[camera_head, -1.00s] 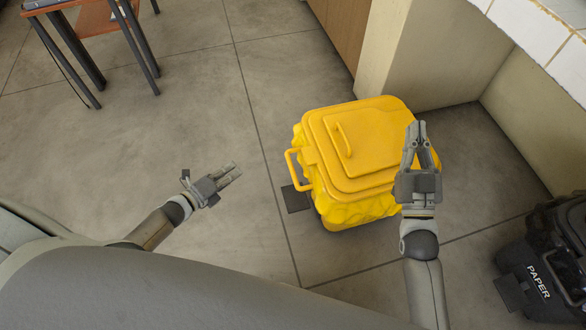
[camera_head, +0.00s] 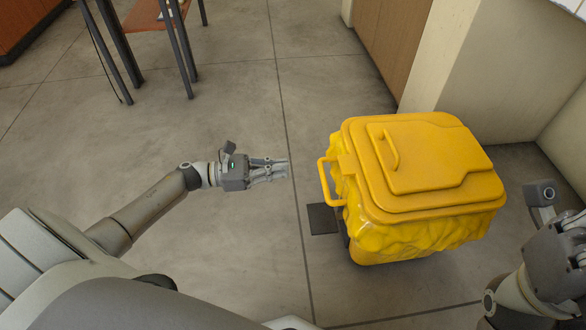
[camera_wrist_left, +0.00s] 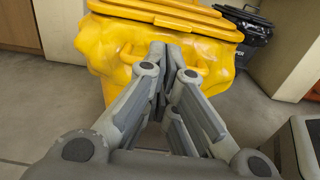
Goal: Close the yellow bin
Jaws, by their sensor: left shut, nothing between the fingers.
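The yellow bin (camera_head: 415,235) stands on the floor at the right of the head view, with its yellow lid (camera_head: 425,150) lying down over the top. A looped handle (camera_head: 325,180) sticks out at its left side, and a yellow liner bulges below the rim. My left gripper (camera_head: 284,169) is shut and empty, a little left of that handle and apart from it. In the left wrist view its fingers (camera_wrist_left: 168,52) point at the bin (camera_wrist_left: 110,50). My right gripper (camera_head: 560,255) is partly in view at the right edge, its fingertips not visible.
A dark pedal or plate (camera_head: 323,219) lies on the floor at the bin's left. A wall (camera_head: 500,75) and a wooden cabinet (camera_head: 390,40) stand behind the bin. A dark-legged table (camera_head: 180,50) is at the upper left.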

